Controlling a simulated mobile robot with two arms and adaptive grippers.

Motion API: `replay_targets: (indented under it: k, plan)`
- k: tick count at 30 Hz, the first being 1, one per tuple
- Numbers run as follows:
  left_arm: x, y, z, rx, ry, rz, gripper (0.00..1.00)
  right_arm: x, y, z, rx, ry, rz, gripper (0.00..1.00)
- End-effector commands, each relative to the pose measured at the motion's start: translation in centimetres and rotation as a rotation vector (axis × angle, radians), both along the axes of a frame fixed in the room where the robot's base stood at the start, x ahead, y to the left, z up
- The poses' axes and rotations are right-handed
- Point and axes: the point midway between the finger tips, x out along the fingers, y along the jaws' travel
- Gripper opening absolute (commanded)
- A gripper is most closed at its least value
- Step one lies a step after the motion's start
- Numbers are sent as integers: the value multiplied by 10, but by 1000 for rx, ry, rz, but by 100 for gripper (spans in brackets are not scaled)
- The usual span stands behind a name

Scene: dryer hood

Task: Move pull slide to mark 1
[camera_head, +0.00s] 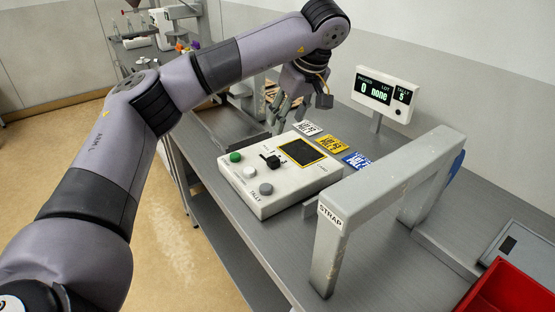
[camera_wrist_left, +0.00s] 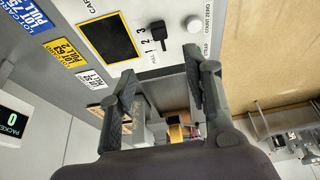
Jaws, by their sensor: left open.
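The pull slide has a black knob (camera_head: 271,160) on the top face of a white control box (camera_head: 290,197). In the left wrist view the knob (camera_wrist_left: 157,31) stands beside the printed marks 1, 2 and 3, by the word PULL. I cannot tell surely which mark it lines up with. My left gripper (camera_head: 299,108) is above the table behind the box, apart from the knob. In the left wrist view its two fingers (camera_wrist_left: 163,76) are spread with nothing between them, and the knob lies beyond the fingertips. My right gripper is not in view.
A grey STRAP arch (camera_head: 385,190) stands right. A display (camera_head: 383,94) reads packed 0, lot none, tally 5. A red bin (camera_head: 510,288) is at lower right.

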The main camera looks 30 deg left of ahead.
Motion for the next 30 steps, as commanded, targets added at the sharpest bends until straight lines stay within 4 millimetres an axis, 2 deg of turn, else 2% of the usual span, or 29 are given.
replay_targets:
  k: [1, 5, 18, 24, 30]
  plan:
    - [1, 3, -12, -1, 5, 2, 45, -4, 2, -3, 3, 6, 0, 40]
    - [4, 14, -35, -1, 5, 4, 45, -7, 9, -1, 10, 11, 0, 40]
    - [18, 46, -119, -1, 3, 2, 45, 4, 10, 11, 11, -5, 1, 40]
    - [22, 53, -140, -1, 1, 1, 45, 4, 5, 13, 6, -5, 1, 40]
    - [23, 56, -146, -1, -1, 1, 45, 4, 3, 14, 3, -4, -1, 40]
